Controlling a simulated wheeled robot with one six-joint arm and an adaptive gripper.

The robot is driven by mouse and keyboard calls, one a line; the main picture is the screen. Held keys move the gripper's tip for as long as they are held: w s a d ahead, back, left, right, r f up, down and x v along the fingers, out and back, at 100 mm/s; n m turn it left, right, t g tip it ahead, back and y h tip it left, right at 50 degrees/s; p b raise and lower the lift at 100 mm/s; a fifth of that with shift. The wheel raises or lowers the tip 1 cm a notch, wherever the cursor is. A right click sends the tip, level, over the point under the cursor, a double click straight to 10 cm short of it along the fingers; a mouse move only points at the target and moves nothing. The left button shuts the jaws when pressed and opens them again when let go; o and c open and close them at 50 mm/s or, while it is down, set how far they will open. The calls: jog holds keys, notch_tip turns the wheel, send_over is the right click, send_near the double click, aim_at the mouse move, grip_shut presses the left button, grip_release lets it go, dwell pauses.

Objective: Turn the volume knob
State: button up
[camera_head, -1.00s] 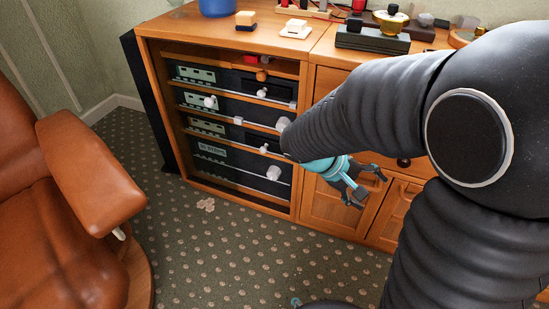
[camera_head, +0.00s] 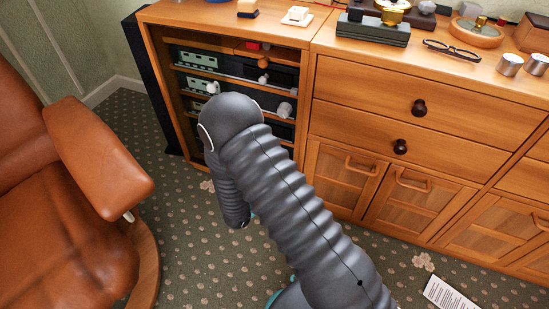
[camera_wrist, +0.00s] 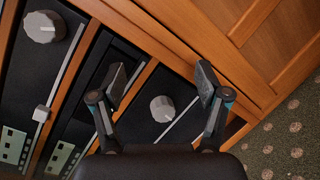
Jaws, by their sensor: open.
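My gripper (camera_wrist: 160,78) is open in the wrist view, its two dark fingers spread with nothing between the tips. A round light-grey knob (camera_wrist: 162,108) on a black audio unit shows between the fingers, apparently beyond them; I cannot tell the distance. A second, larger-looking grey knob (camera_wrist: 42,27) sits on another unit at upper left. In the head view, one grey knob (camera_head: 285,109) shows at the right of the rack. The lower units and my gripper are hidden behind my arm. No readable label shows which knob is the volume knob.
The audio units sit between shelves of a wooden cabinet (camera_head: 311,150), with a closed wooden door (camera_wrist: 205,32) alongside. A brown leather armchair (camera_head: 95,165) stands at left. Patterned carpet (camera_head: 180,240) lies open between them. Small items, including glasses (camera_head: 452,50), stand on top.

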jog(key=s+a+f+n+t+y, duration=0.25)
jog(key=a+f+n+y, duration=0.25)
jog(key=a+f, duration=0.35)
jog(key=p+x, duration=0.1)
jog(key=x, duration=1.3)
jog(key=shift+y, duration=0.4)
jog(key=shift+f+t, duration=0.15)
jog(key=shift+t, duration=0.1)
jog(key=c, duration=1.2)
jog(key=shift+d, duration=0.25)
jog(key=shift+a, duration=0.15)
